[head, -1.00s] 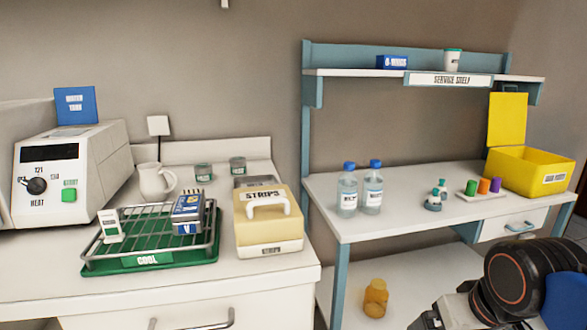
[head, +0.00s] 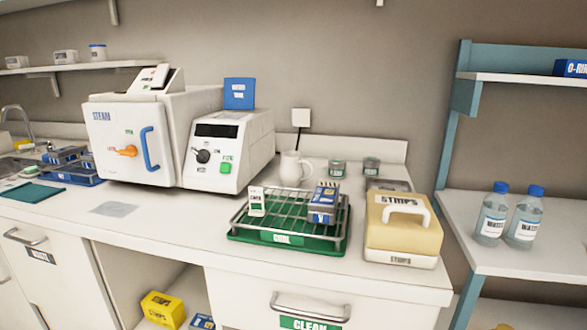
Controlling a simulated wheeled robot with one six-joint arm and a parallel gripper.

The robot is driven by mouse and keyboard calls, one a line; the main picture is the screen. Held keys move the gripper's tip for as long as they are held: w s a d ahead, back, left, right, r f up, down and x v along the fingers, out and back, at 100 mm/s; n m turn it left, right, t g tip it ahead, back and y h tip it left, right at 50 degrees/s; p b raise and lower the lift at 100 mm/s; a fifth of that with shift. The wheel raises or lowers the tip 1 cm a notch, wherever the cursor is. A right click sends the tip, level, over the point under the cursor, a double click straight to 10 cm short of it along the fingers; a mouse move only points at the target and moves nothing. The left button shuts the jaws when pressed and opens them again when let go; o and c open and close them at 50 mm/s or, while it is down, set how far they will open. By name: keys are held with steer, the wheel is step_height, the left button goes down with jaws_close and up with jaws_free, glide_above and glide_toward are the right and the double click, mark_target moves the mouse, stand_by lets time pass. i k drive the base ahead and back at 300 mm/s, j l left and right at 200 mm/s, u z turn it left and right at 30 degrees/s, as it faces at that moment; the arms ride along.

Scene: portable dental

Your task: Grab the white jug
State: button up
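The white jug (head: 291,169) stands upright on the white counter, against the back near the wall. It is just right of the white heater unit with the black knob and behind the green cooling rack. The rack hides none or little of its base. My gripper is not in this view.
The green cooling rack (head: 290,243) with a blue box (head: 323,203) stands in front of the jug. A yellow strips box (head: 403,222) is to the right, and two small jars (head: 371,167) (head: 337,168) stand behind. The heater unit (head: 228,150) and steam sterilizer (head: 130,140) are left. The counter's front left is mostly clear.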

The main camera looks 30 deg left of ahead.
mark_target(291, 171)
steer(key=j+u, duration=0.8)
